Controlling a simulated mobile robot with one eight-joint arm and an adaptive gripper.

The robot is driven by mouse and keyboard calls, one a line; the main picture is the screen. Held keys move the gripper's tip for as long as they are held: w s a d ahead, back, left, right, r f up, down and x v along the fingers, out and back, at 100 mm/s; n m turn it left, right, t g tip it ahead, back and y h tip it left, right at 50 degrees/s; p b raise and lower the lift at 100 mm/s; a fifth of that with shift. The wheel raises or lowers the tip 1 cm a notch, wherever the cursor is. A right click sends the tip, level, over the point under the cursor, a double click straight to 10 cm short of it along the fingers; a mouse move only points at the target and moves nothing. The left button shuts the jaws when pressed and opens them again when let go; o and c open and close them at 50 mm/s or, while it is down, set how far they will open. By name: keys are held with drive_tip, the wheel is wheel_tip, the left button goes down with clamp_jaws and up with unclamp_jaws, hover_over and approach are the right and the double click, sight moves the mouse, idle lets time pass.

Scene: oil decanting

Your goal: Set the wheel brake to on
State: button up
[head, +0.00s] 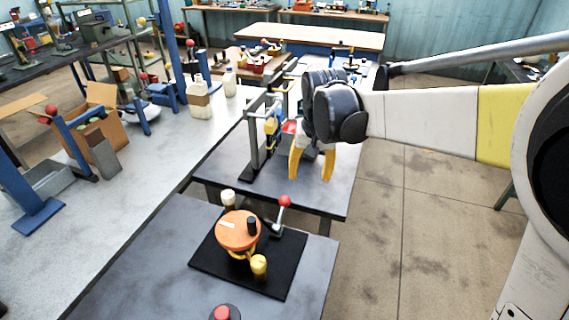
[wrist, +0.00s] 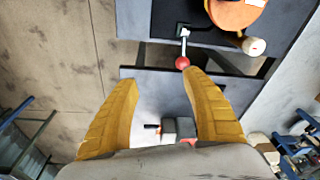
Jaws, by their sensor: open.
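An orange wheel (head: 240,228) with a black knob sits on a black base plate (head: 270,277) on the near dark table. Beside it stands a lever with a red ball (head: 285,201) and a light stem, rising from a small grey base; I take it for the wheel brake. No on or off marking is readable. My gripper (head: 311,174) is open and empty, pointing down above the farther table, beyond the lever. In the wrist view the red ball (wrist: 182,62) appears close to the tip of the right finger of my gripper (wrist: 160,76); the orange wheel (wrist: 235,10) is at the top.
A red button (head: 225,312) is at the near edge. A grey frame (head: 255,135) stands left of my gripper. Open floor (head: 400,250) lies to the right.

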drive_tip(key=g+p, duration=0.1)
drive_tip(key=g, duration=0.1)
approach(285, 197)
drive_tip(key=shift+s+f, duration=0.15)
drive_tip(key=shift+a+f, duration=0.2)
drive_tip(key=shift+f, duration=0.15)
wheel_tip(285, 197, down, 11)
drive_tip(key=shift+r+b, duration=0.1)
drive_tip(key=shift+b, duration=1)
clamp_jaws()
